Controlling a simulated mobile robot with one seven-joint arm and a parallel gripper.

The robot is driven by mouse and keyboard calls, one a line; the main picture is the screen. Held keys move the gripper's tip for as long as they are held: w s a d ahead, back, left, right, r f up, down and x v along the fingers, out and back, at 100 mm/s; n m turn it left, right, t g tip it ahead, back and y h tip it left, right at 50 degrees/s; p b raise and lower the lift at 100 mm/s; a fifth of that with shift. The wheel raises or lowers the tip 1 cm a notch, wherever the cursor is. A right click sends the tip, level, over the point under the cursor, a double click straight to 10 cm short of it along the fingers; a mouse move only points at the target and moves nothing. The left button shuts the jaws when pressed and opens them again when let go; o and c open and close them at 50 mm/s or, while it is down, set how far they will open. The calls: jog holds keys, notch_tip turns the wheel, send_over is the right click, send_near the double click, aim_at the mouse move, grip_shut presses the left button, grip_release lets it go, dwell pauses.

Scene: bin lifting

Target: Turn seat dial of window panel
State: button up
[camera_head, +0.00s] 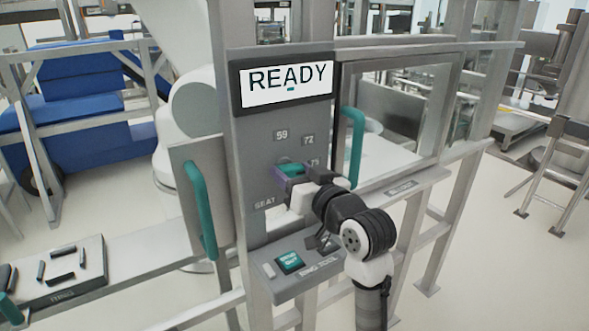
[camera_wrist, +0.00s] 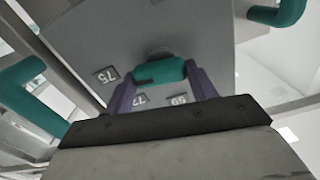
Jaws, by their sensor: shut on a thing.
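The seat dial (camera_head: 290,169) is a teal knob on the grey window panel (camera_head: 252,137), above the SEAT label. Labels 59 and 72 show above and to the right of it. My gripper (camera_head: 286,175) is at the dial, with purple fingers on either side of the knob. In the wrist view the teal dial (camera_wrist: 160,72) sits between my two purple fingers (camera_wrist: 162,88), and they are shut on it. Labels 75, 72 and 59 show around it there. The dial's pointer setting is partly hidden by my gripper.
A display (camera_head: 287,83) reads READY above the dial. A teal button (camera_head: 289,262) sits on a ledge below. Teal handles stand left (camera_head: 201,210) and right (camera_head: 352,147) of the panel. A tray (camera_head: 60,272) with small dark pieces lies at lower left.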

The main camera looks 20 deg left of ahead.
jog(key=shift+f, duration=0.15)
dwell(0.3)
jog(key=o, duration=1)
jog(key=b+v, duration=0.3)
jog(key=v, duration=1)
jog(key=shift+s+d+b, duration=0.25)
jog(key=shift+d+b, duration=0.05)
